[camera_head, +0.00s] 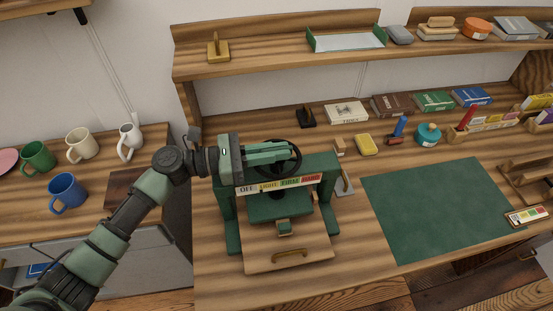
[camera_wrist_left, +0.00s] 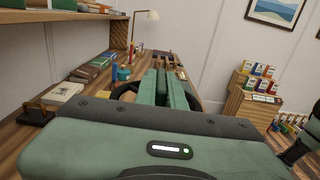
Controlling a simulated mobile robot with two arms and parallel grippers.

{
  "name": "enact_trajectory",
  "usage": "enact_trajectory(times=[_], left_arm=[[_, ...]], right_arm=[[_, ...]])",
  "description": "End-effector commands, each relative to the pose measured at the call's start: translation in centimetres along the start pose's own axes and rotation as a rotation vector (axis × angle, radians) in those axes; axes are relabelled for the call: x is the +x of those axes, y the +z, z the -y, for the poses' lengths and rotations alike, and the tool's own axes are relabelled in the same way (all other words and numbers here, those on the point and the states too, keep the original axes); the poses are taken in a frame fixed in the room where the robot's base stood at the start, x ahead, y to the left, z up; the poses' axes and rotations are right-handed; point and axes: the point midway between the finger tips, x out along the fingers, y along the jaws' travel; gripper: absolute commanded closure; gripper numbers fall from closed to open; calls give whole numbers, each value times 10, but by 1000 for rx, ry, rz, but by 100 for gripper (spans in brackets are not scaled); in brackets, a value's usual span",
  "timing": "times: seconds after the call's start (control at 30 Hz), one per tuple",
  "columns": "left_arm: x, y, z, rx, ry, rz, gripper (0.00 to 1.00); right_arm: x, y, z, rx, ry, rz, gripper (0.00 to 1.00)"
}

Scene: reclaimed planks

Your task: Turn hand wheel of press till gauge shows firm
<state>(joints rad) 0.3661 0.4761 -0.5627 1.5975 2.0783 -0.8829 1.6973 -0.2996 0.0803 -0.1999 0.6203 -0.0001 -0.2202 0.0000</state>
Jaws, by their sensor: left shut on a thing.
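The green press (camera_head: 232,215) stands on the bench, with its black hand wheel (camera_head: 297,163) on top. My left gripper (camera_head: 284,151) comes in from the left and is shut on the wheel, covering much of it. In the left wrist view its fingers (camera_wrist_left: 171,90) lie across the dark wheel (camera_wrist_left: 126,91). The gauge strip (camera_head: 279,185) on the press front reads off, light, firm, hard, in white, yellow, green and red. I cannot make out a pointer on it. A wooden board (camera_head: 262,262) with a brass handle sits at the press base. My right gripper is not in view.
A green mat (camera_head: 436,206) lies right of the press. A yellow block (camera_head: 366,145), a teal pot (camera_head: 428,134) and books (camera_head: 392,106) stand behind. Mugs (camera_head: 68,193) stand on the left counter. A shelf (camera_head: 270,62) runs above the bench.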

Motion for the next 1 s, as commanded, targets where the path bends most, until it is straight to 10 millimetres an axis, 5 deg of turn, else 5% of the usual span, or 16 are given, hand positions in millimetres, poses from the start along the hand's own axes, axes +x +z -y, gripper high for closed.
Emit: enact_trajectory(times=[0.4,1.0], left_arm=[[1,-1,-1,1,-246,4,100],[1,2,0,0,-306,4,100]], right_arm=[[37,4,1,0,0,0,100],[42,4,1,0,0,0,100]])
